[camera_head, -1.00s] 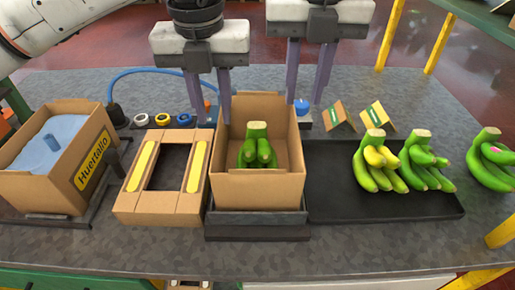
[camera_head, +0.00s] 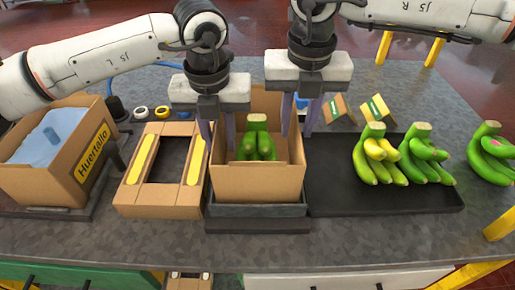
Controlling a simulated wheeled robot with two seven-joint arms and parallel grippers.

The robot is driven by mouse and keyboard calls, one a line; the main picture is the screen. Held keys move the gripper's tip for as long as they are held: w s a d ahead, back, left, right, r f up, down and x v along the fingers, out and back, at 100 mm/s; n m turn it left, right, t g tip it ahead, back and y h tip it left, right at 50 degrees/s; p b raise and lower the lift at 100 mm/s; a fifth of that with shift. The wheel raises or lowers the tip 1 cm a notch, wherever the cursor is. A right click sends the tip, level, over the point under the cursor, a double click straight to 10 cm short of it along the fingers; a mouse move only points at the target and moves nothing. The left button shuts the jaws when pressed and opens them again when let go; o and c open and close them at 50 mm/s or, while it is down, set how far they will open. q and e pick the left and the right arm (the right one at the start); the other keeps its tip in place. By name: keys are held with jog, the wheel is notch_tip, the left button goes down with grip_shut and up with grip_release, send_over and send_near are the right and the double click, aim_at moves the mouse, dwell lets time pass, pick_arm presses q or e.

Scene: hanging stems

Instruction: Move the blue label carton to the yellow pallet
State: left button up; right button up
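An open brown carton (camera_head: 258,186) stands in the middle on a dark grey base (camera_head: 258,225). A green banana bunch (camera_head: 257,143) is inside it. No blue label shows on its visible faces. My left gripper (camera_head: 217,145) points down at its left wall, and my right gripper (camera_head: 298,130) at its right wall. The fingers of each are spread apart; whether they touch the walls I cannot tell. To the left lies a tan frame (camera_head: 160,210) with yellow strips and a dark open middle. No clearly yellow pallet shows otherwise.
A carton with a yellow "Huertallo" label (camera_head: 45,187) and blue lining stands at far left. A black tray (camera_head: 400,200) with banana bunches (camera_head: 376,155) lies at right. Another bunch (camera_head: 490,155) is on the grey table beyond it. Small tape rolls (camera_head: 141,113) sit behind the frame.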

pick_arm(q)
grip_shut()
pick_arm(e)
grip_shut()
pick_arm(q)
jog(key=shift+r, duration=0.1)
pick_arm(e)
jog(key=shift+r, duration=0.1)
